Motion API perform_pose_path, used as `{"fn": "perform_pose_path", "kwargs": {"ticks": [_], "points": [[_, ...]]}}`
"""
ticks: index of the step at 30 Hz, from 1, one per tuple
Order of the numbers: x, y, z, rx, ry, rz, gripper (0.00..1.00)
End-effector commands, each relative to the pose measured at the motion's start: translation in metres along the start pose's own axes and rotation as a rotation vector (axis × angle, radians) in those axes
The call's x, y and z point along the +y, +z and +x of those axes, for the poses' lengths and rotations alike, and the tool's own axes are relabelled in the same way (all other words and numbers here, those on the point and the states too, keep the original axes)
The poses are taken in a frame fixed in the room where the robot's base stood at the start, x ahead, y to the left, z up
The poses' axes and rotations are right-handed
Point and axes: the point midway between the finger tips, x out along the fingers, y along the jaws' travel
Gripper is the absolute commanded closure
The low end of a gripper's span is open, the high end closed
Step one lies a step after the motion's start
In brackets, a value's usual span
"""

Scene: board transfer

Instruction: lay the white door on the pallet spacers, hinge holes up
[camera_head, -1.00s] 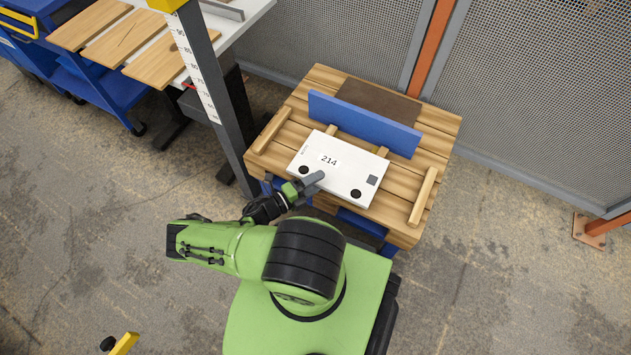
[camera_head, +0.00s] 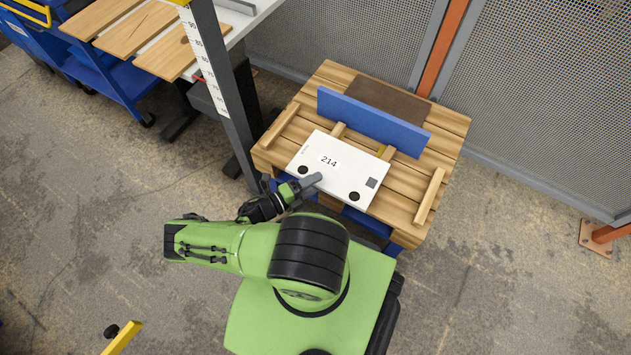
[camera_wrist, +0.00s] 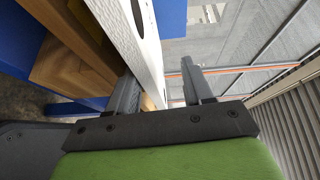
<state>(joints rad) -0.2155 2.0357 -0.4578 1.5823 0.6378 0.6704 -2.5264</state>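The white door (camera_head: 335,165), marked 214, lies face up over the pallet (camera_head: 445,140), its two black hinge holes upward along the near edge. Two spacers (camera_head: 340,130) show behind its far edge. I cannot tell whether the door touches them, as their rest is hidden. My gripper (camera_head: 312,182) is at the near edge, one finger over the top face. In the wrist view my gripper (camera_wrist: 157,80) has the door (camera_wrist: 148,60) between its fingers. The left finger is against or close to the door; a gap shows between its face and the right finger. The gripper looks open.
A blue board (camera_head: 370,122) stands upright behind the door. Wooden strips lie at the pallet's left (camera_head: 280,127) and right (camera_head: 429,196). A grey post (camera_head: 225,85) with a scale stands close on the left. A mesh fence (camera_head: 540,100) is behind.

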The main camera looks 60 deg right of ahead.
Motion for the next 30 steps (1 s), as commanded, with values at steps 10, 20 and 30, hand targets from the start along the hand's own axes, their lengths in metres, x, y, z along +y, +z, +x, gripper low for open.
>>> {"fn": "perform_pose_path", "kwargs": {"ticks": [10, 20, 30], "points": [[0.001, 0.000, -0.029, -0.001, 0.000, 0.001, 0.51], [0.002, 0.002, -0.054, -0.006, 0.002, 0.002, 0.51], [0.002, 0.001, -0.062, -0.003, 0.001, 0.001, 0.51]]}}
